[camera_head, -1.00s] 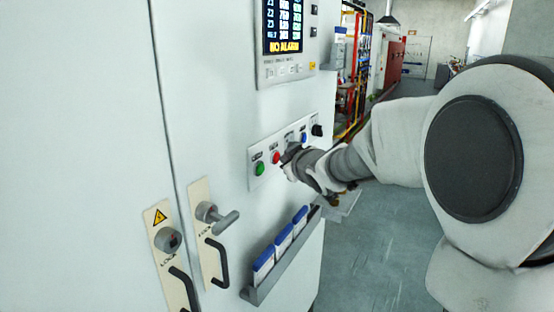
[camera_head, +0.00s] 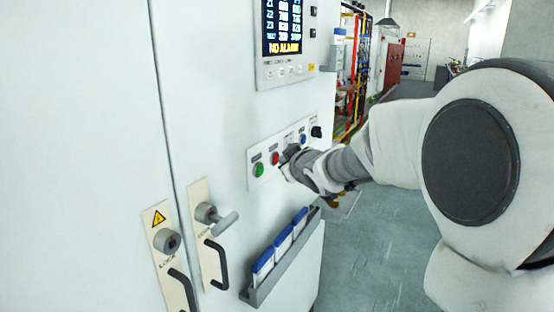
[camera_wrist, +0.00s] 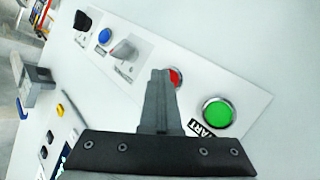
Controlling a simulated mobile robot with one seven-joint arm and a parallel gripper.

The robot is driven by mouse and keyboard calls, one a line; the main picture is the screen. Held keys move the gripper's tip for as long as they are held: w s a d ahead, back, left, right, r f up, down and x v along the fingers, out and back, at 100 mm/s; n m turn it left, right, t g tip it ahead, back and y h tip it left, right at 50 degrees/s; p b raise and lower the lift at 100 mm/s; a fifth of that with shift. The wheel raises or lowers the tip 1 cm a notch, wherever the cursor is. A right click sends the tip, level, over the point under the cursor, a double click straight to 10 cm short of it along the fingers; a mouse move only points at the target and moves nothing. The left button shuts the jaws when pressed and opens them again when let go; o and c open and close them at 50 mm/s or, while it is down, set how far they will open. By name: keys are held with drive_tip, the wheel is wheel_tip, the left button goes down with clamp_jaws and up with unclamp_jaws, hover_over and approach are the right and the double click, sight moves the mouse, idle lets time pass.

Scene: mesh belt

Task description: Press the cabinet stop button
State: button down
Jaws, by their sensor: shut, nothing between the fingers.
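The red stop button (camera_head: 275,158) is on the button panel of the white cabinet, just right of the green button (camera_head: 258,169). My gripper (camera_head: 288,155) is close to the panel, just right of the red button. In the wrist view, my gripper's shut fingers (camera_wrist: 161,73) partly cover the red button (camera_wrist: 177,77), whose right part shows beside the fingertips. The green button, marked START, is clear of the fingers (camera_wrist: 217,112). I cannot tell whether the fingertips touch the red button or the panel.
Also on the panel are a blue button (camera_wrist: 104,36), a grey selector switch (camera_wrist: 124,50) and a black knob (camera_head: 316,131). A display (camera_head: 283,27) reading NO ALARM is above. Below are handles (camera_head: 216,264) and a rack (camera_head: 280,262) with blue-topped items. Open floor lies right.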

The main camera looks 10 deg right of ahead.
drive_tip(key=shift+s+d+p, duration=0.35)
drive_tip(key=shift+s+d, duration=0.1)
drive_tip(key=shift+d, duration=0.1)
drive_tip(key=shift+s+d+p, duration=0.75)
drive_tip(key=shift+d, duration=0.3)
drive_tip(key=shift+s+d+p, duration=0.75)
drive_tip(key=shift+d, duration=0.25)
drive_tip(key=shift+r, duration=0.1)
